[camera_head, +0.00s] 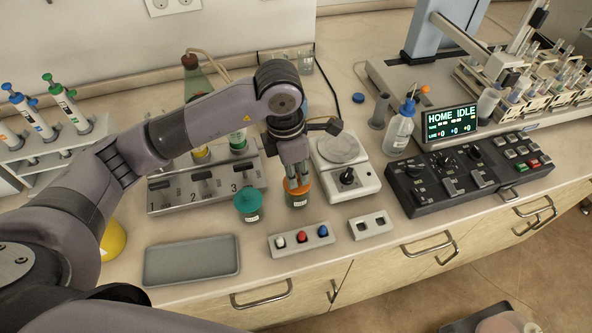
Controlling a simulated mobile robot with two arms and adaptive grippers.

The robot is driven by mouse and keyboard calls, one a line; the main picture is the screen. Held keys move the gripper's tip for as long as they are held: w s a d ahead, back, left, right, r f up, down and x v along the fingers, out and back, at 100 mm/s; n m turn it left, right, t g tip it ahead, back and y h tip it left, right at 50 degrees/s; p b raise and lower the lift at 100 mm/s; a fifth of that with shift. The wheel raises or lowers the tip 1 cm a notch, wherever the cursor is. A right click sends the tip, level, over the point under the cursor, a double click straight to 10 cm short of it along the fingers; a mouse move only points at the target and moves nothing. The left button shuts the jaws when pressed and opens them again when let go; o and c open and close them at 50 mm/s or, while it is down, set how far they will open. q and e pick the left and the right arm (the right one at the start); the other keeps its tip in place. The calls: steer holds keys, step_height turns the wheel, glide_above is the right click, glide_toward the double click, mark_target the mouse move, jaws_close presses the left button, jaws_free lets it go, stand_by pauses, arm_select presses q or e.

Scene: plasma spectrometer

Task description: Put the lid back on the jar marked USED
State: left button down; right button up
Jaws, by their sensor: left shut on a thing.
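A small jar (298,202) with a pale label stands on the counter in the head view. An orange lid (297,185) is at its top; I cannot tell whether it is seated or just above the rim. My left gripper (296,178) points straight down and is shut on the orange lid. A second jar (250,215) with a teal lid (248,200) stands just left of it. The writing on both labels is too small to read. My right gripper is not in view.
A numbered rack (205,188) stands behind the jars, and a balance (345,185) to the right. A grey tray (192,260) and a button box (302,240) lie in front. A control panel (470,170) is further right. Clear counter lies between the tray and jars.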

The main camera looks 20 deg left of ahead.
arm_select(q)
steer(key=c, duration=1.5)
jaws_free()
steer(key=o, duration=0.5)
steer(key=shift+c, duration=0.2)
steer(key=shift+r, duration=0.1)
steer(key=shift+r+p, duration=1.75)
steer(key=shift+r, duration=1.6)
jaws_close()
